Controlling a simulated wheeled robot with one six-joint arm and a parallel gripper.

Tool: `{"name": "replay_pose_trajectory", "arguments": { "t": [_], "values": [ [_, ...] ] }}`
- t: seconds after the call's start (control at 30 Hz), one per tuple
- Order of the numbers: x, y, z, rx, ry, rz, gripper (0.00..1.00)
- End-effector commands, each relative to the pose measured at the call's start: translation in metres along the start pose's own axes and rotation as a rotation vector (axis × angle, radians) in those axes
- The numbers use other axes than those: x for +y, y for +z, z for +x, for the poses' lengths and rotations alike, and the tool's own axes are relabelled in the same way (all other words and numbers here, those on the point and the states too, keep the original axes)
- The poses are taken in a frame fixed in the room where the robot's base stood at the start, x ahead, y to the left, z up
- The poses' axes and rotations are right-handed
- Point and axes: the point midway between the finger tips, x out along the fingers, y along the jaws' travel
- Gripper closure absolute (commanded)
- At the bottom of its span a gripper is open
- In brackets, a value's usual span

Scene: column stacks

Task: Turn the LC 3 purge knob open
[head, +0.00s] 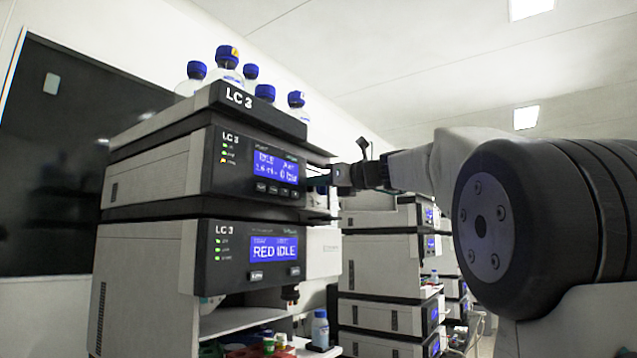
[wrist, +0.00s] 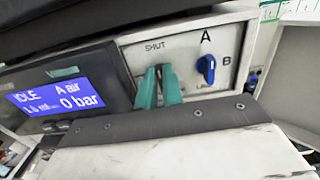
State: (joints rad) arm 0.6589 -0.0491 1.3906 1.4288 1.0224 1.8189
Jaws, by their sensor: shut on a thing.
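My gripper (wrist: 159,84) has two teal fingers, close together at the white side panel (wrist: 135,55), just below the SHUT label. They are shut on the purge knob, which is mostly hidden between and behind them. The blue A/B selector knob (wrist: 206,68) is just right of the fingers, apart from them. The LC 3 pump module (head: 258,165) has a blue display reading IDLE, A air and 0 bar, seen in both views. In the head view my gripper (head: 322,181) is at that module's right side, and its fingertips are hard to make out.
Bottles with blue caps (head: 227,56) stand on top of the LC 3 stack. A lower LC 3 module (head: 255,254) reads RED IDLE. Another instrument stack (head: 385,262) stands behind to the right. A small bottle (head: 320,329) stands low beside the stack.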

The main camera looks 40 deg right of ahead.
Motion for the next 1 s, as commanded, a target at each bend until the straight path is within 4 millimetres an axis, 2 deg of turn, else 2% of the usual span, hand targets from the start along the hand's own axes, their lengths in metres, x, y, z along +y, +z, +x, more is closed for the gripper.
{"name": "replay_pose_trajectory", "arguments": {
  "t": [0.37,1.0],
  "values": [
    [0.0021,-0.0009,0.0003,0.002,0.002,-0.221,1.0],
    [0.0063,-0.0039,0.0005,0.001,0.003,-0.828,1.0]
  ]
}}
